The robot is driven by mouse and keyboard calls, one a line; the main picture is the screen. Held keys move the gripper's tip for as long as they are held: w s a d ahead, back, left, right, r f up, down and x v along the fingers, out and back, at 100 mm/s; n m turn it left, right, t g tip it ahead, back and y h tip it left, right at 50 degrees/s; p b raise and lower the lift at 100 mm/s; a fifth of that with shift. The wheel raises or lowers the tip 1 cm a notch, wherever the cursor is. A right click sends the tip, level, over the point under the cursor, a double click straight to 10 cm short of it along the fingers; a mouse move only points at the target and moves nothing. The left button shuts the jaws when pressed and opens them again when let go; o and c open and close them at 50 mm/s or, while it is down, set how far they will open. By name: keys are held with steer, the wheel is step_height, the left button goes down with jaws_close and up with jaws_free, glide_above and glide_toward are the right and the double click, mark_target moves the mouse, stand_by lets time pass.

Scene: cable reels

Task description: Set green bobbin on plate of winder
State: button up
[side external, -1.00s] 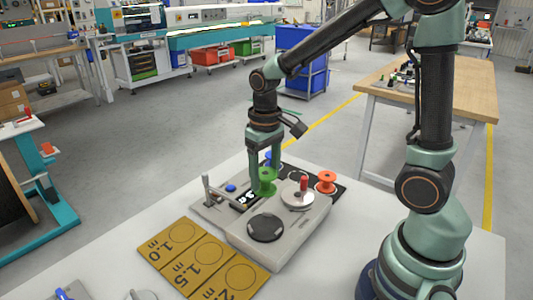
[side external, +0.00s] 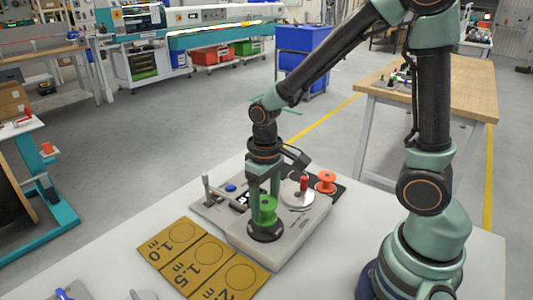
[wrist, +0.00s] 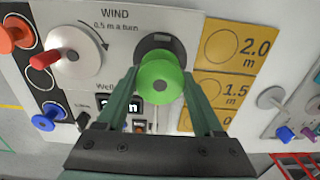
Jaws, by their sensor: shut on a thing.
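The green bobbin (side external: 267,210) is upright between the fingers of my gripper (side external: 264,205), which is shut on it. In the wrist view the bobbin (wrist: 160,80) sits between both fingertips. The dark round plate (side external: 267,235) of the grey winder (side external: 301,232) is directly beneath the bobbin in the side view. In the wrist view the plate (wrist: 154,42) shows partly beyond the bobbin, which covers the rest. I cannot tell whether the bobbin touches the plate.
The winder's white crank disc (side external: 296,198) with its red handle (side external: 304,184) stands close by the gripper. An orange bobbin (side external: 326,181) is behind it. A blue bobbin (wrist: 48,117) shows in the wrist view. A tan length board (side external: 204,260) lies left of the winder.

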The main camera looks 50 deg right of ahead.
steer(key=shift+f, duration=1.2)
steer(key=o, duration=1.4)
steer(key=shift+r, duration=4.05)
